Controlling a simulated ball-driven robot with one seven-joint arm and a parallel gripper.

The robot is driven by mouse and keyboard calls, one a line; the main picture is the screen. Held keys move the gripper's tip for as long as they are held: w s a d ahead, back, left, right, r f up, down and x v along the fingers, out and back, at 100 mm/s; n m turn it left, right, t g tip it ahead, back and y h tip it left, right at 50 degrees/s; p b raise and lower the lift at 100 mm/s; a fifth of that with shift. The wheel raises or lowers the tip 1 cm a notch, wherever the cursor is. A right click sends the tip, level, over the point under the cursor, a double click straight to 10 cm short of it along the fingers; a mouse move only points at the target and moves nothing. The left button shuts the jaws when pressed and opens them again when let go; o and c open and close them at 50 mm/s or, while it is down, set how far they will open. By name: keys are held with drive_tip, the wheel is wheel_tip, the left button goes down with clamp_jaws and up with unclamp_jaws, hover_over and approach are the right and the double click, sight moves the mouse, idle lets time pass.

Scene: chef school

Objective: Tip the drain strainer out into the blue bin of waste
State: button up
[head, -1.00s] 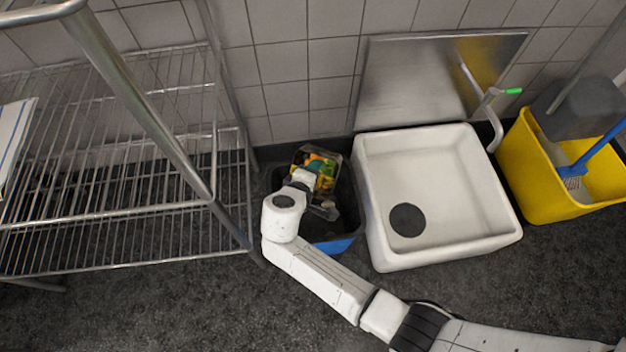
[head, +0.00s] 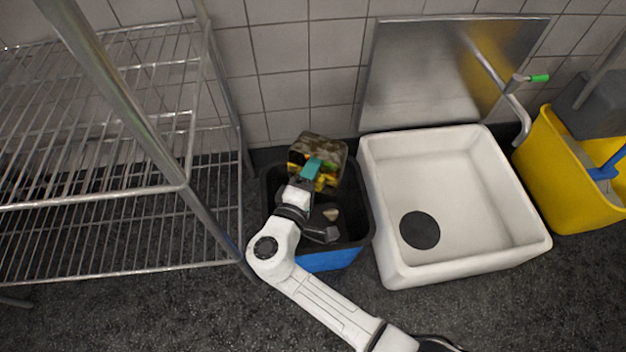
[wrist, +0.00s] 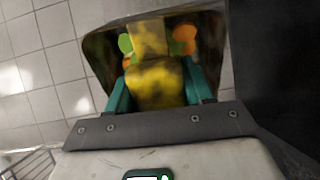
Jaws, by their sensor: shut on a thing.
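The drain strainer (head: 336,152) is a dark, mottled box-like basket with yellow, green and orange scraps showing at its near side. My gripper (head: 312,170) has teal fingers and is shut on the strainer, holding it over the back part of the blue bin (head: 330,261). The strainer looks tilted; how far is hard to tell. In the wrist view, the gripper (wrist: 158,88) closes on a mottled yellow part, with the strainer's dark wall (wrist: 98,58) and coloured scraps behind. The bin has a dark inside, partly hidden by my arm.
A white sink (head: 385,262) with a dark round drain stands close right of the bin. A wire shelf rack (head: 120,270) stands close on the left. A yellow mop bucket (head: 560,185) is at the far right. The tiled wall (head: 280,62) is behind.

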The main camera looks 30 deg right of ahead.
drive_tip(key=shift+f+t+h+b, duration=0.5)
drive_tip(key=shift+t+h+b, duration=0.35)
drive_tip(key=shift+b, duration=1.8)
drive_tip(key=shift+r+t+h+b, duration=0.15)
drive_tip(key=shift+t+h+b, duration=0.3)
drive_tip(key=shift+h+b, duration=0.35)
drive_tip(key=shift+r, duration=0.1)
